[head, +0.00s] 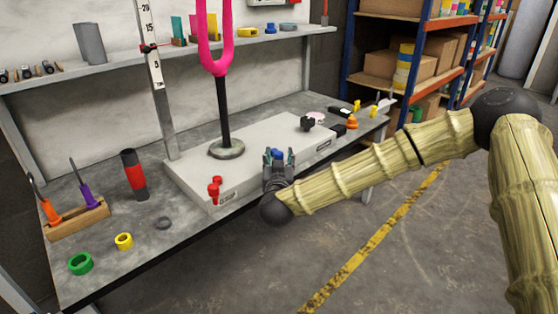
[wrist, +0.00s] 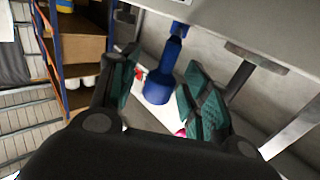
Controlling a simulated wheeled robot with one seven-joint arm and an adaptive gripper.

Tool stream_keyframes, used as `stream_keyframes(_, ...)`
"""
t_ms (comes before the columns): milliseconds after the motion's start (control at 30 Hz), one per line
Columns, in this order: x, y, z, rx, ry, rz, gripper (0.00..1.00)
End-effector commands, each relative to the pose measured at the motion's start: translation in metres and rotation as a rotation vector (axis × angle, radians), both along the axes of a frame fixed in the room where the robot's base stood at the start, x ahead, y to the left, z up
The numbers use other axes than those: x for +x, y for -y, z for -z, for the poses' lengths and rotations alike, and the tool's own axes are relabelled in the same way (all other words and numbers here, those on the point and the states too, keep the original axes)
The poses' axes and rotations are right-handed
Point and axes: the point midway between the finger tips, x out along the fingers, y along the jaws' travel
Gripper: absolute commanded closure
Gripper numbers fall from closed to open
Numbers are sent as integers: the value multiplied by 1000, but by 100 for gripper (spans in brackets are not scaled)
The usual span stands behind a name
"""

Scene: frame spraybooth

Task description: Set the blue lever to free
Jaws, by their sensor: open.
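The blue lever (wrist: 162,78) shows in the wrist view as a blue stem with a wider cylindrical end. It lies between the two teal-padded fingers of my gripper (wrist: 160,90), with a visible gap on the left side; contact on the right is hard to tell. In the head view my gripper (head: 278,157) is at the front edge of the grey raised block (head: 185,170) on the bench, and a bit of blue shows between its fingers. My gripper is open. The lever's base and any setting marks cannot be read.
A red lever (head: 214,188) stands on the block's front left corner, and a black knob (head: 307,123) at its right. A pink fork on a black post (head: 224,120) rises from the block. A red-black cylinder (head: 133,175) stands left. Floor in front is clear.

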Motion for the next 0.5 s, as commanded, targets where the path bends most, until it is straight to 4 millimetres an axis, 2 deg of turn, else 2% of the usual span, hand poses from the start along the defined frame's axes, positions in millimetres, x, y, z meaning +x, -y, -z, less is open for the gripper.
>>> stream_keyframes(267,1,0,0,0,0,0,53)
stream_keyframes(500,1,0,0,0,0,0,96)
